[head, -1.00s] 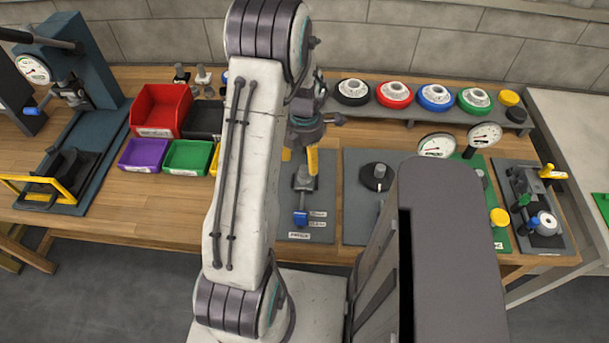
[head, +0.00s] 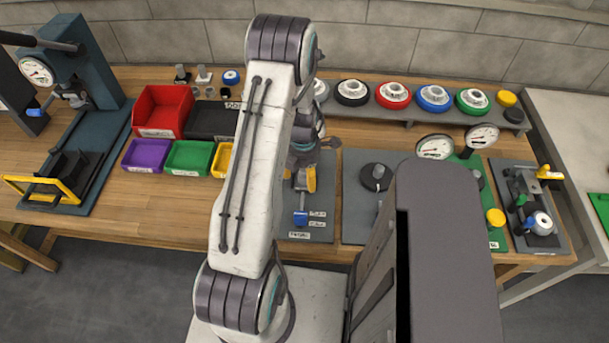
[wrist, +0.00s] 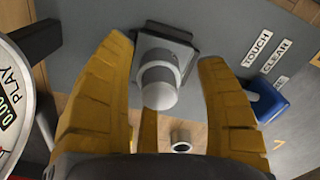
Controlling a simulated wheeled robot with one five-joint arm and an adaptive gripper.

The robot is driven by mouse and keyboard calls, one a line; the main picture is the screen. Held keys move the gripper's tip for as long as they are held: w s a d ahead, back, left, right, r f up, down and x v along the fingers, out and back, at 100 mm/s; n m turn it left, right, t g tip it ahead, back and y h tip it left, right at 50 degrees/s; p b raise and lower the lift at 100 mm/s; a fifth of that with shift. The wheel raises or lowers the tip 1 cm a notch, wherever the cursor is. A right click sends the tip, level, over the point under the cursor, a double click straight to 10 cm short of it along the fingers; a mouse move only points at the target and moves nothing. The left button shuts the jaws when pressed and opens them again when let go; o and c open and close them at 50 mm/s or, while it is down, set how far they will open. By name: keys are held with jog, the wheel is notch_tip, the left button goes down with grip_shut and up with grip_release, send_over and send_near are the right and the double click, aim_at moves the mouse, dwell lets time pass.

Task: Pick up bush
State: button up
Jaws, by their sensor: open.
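My gripper (wrist: 164,62) is open, with its two yellow fingers on either side of a light grey stepped cylinder (wrist: 159,85) in the wrist view. The cylinder sits in a dark square holder on a grey plate (wrist: 215,22) and looks like the bush, though I cannot be sure. Neither finger clearly touches it. A small hollow grey ring (wrist: 181,139) shows below it, between the fingers. In the head view my gripper (head: 300,180) is over the middle plate (head: 322,165), and my arm and gripper hide the cylinder.
A blue lever or knob (wrist: 265,100) lies close right of the fingers. A dial gauge (wrist: 12,105) is at the left edge of the wrist view. Coloured bins (head: 188,157) stand left of my arm, and a shelf with coloured wheels (head: 436,98) is at the back.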

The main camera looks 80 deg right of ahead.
grip_shut()
dwell(0.6)
